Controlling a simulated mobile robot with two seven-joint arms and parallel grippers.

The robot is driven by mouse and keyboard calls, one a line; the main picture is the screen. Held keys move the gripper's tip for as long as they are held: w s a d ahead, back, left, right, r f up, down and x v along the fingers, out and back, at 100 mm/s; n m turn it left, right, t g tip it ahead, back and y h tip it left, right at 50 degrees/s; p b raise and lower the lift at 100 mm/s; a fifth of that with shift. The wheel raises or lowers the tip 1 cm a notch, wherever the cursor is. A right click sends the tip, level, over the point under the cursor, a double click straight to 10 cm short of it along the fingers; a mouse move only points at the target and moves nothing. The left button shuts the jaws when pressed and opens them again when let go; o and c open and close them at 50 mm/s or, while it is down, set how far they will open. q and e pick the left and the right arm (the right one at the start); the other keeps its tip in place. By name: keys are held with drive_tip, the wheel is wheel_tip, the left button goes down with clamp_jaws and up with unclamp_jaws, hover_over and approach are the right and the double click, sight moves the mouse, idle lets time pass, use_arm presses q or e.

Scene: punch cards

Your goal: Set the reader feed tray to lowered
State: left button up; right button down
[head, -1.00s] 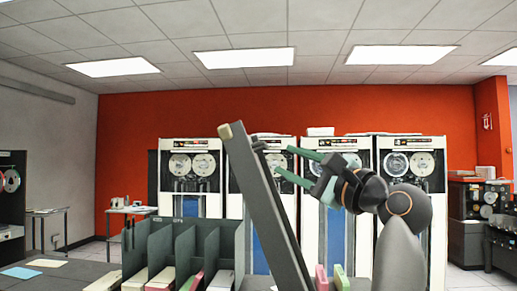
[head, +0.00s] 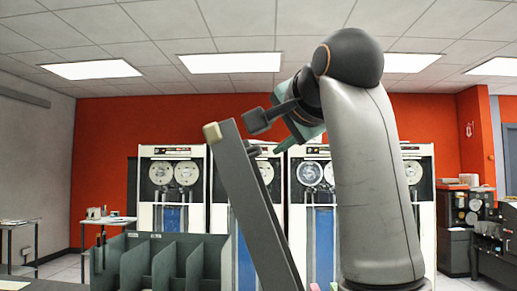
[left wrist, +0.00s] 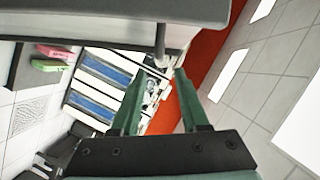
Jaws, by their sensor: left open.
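The feed tray appears to be the long dark grey slab (head: 250,205) with a beige knob (head: 212,132) at its top end. It stands steeply tilted, its top leaning left. A short dark handle (head: 250,150) sticks out from its right side. My left gripper (head: 279,149) is just right of the tray's upper part, its green fingers pointing down and left. In the left wrist view my fingers (left wrist: 157,73) are apart. The grey slab (left wrist: 130,12) fills the top there, and the handle's bar (left wrist: 160,40) points in between the fingertips. I cannot tell whether they touch it. My right gripper is not in view.
A dark divided card rack (head: 165,265) stands left of the tray. Tape cabinets (head: 173,190) line the red back wall. Pink (left wrist: 54,51) and green (left wrist: 47,66) card stacks show in the left wrist view. Air above the rack is free.

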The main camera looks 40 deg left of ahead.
use_arm(q)
drive_tip(key=p+x, duration=0.1)
drive_tip(key=x, duration=0.8)
drive_tip(key=shift+p, duration=0.3)
clamp_jaws()
idle(0.9)
